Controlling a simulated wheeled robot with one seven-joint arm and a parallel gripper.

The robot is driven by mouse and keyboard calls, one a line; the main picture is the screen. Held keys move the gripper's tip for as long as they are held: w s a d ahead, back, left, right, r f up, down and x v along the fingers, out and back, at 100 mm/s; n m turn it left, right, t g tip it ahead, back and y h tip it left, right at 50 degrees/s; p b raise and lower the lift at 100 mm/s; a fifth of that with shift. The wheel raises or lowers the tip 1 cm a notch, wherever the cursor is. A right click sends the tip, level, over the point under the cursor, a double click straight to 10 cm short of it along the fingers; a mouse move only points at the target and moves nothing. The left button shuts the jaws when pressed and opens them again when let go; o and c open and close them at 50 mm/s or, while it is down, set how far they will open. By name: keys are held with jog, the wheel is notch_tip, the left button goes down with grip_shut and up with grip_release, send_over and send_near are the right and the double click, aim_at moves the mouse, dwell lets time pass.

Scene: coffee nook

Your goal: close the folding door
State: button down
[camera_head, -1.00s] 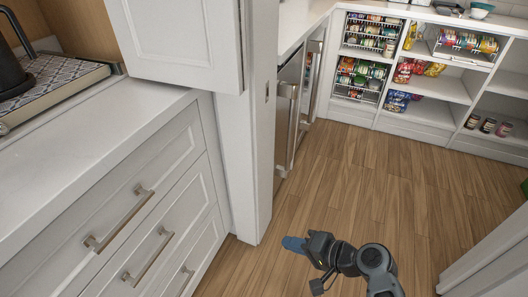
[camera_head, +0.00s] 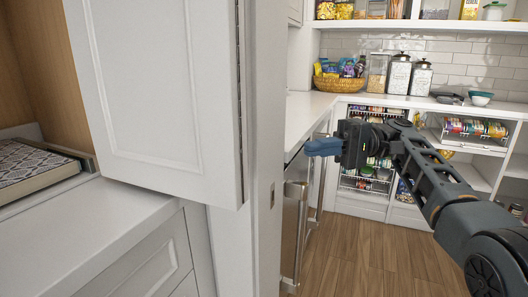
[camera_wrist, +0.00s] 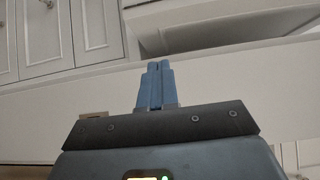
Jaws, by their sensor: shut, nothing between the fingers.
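The folding door (camera_head: 160,95) is a white panelled door above the counter at the left in the head view. It stands folded open beside the cupboard opening, with a row of hinges along its right edge. My gripper (camera_head: 312,148) is to the right of the door, past the white post, apart from both. Its blue fingers are together and empty and point left. The wrist view shows the shut fingers (camera_wrist: 155,78) in front of pale surfaces. I cannot tell whether the panels at its upper left belong to the door.
The white post (camera_head: 267,130) stands between my gripper and the door. A counter (camera_head: 110,215) with drawers runs below the door, with a patterned tray (camera_head: 35,165) on it. Shelves and a basket (camera_head: 340,82) stand behind my arm. The wood floor (camera_head: 350,255) is clear.

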jog(key=s+a+r, duration=0.2)
jog(key=s+a, duration=0.5)
jog(key=a, duration=0.3)
jog(key=shift+r+n+g+p, duration=0.15)
jog(key=shift+n+g+p, duration=0.15)
jog(key=shift+p, duration=0.15)
jog(key=shift+a, duration=0.1)
jog(key=shift+s, duration=0.15)
